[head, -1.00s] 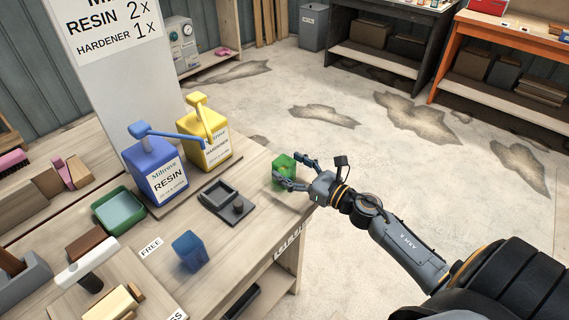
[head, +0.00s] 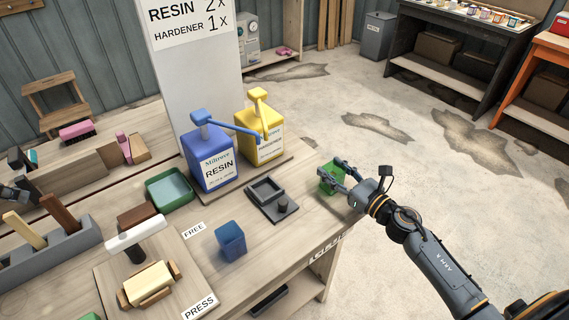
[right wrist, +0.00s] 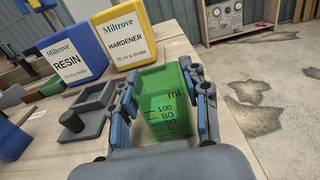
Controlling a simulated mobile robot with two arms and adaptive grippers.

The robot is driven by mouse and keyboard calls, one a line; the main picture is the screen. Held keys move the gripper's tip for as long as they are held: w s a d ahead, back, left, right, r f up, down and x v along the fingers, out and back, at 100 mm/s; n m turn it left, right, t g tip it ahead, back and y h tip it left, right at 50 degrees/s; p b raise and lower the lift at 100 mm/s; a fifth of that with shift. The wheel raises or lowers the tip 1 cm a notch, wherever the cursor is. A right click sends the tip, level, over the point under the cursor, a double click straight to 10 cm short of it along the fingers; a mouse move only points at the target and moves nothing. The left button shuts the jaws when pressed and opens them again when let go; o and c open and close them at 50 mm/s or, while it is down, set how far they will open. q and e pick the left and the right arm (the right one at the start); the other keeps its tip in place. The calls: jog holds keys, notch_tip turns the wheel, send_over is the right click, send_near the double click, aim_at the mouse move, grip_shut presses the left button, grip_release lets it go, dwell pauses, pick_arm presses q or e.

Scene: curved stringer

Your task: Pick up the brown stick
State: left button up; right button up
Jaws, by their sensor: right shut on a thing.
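The brown stick (head: 60,212) stands tilted in a grey slotted holder (head: 62,247) at the left of the bench. A paler stick (head: 25,230) stands beside it in the same holder. My left gripper (head: 27,194) shows only partly at the left edge, above and left of the sticks and apart from the brown one; its jaws are too small to read. My right gripper (head: 343,174) is shut on a green measuring cup (head: 328,180) at the bench's right end. In the right wrist view the green cup (right wrist: 164,100) sits between both fingers, with its ml marks showing.
Blue resin (head: 212,160) and yellow hardener (head: 262,132) pump bottles stand at the back. A dark scale-like tray (head: 266,190), blue cup (head: 231,241), green tray (head: 170,190) and white-handled press (head: 136,236) fill the bench. Bare wood lies around the blue cup.

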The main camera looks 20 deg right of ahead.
pick_arm(q)
jog(key=w+d+f+n+g, duration=0.1)
jog(key=w+f+n+g, duration=0.1)
jog(key=n, duration=0.1)
jog(key=w+d+f+n+g+y, duration=0.1)
jog(key=w+n, duration=0.1)
jog(key=shift+d+f, duration=0.1)
jog(key=shift+d, duration=0.2)
jog(key=shift+w+d+n+g+y, duration=0.1)
jog(key=shift+w+n+g+y, duration=0.25)
jog(key=shift+n+g, duration=0.35)
jog(key=n, duration=0.1)
jog(key=n+y, duration=0.1)
jog(key=shift+w+n+g, duration=0.3)
jog(key=shift+g, duration=0.1)
send_over(65, 219)
jog(key=f, duration=0.6)
jog(key=shift+w+a+f, duration=0.2)
jog(key=shift+w+f, duration=0.1)
jog(key=f, duration=0.4)
jog(key=shift+s+f, duration=0.1)
jog(key=shift+s, duration=0.2)
jog(key=shift+f, duration=0.5)
jog(key=shift+d, duration=0.1)
jog(key=c, duration=1.1)
